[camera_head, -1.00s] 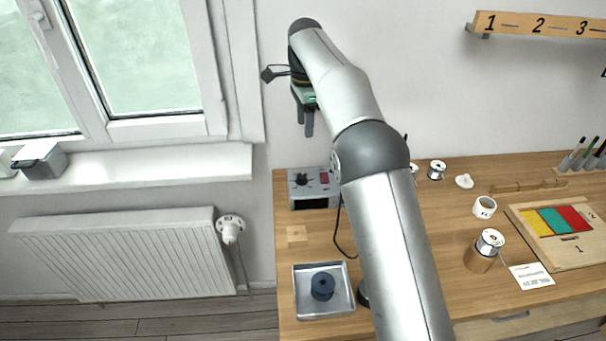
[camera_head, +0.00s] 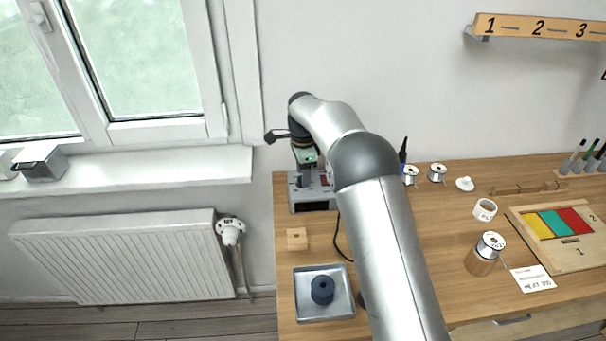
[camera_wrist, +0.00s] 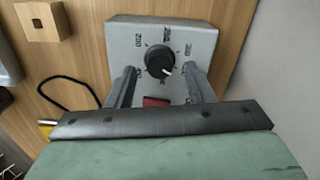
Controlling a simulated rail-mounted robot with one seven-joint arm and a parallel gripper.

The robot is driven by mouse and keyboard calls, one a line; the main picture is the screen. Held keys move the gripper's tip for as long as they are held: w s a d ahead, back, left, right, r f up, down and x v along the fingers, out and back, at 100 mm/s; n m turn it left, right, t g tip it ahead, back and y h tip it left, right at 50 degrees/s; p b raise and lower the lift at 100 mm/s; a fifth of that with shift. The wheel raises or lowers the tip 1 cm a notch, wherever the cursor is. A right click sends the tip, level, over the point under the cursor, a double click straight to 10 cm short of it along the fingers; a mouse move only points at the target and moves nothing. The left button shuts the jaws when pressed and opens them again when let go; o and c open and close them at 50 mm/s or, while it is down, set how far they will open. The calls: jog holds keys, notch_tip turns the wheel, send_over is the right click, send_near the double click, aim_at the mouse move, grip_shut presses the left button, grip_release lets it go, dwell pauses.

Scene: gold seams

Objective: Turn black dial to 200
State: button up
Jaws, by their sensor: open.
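The black dial (camera_wrist: 160,60) sits on the face of a grey box (camera_wrist: 190,35) in the wrist view. Its white pointer mark faces the lower right. Small numbers ring it; one at the upper left looks like 200, and the others are hard to read. My gripper (camera_wrist: 159,70) is open, with one finger to each side of the dial and a gap on both sides. In the head view my gripper (camera_head: 305,178) is lowered over the grey box (camera_head: 312,204) and hides the dial.
A red switch (camera_wrist: 155,102) is on the box near my fingers. A black cable (camera_head: 340,240) runs beside the box. A wooden block (camera_head: 296,239) and a metal tray (camera_head: 300,309) holding a dark blue spool (camera_head: 322,289) are in front. The wall stands close behind.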

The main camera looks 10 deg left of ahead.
jog(key=shift+f, duration=0.7)
jog(key=c, duration=1)
jog(key=shift+n, duration=0.3)
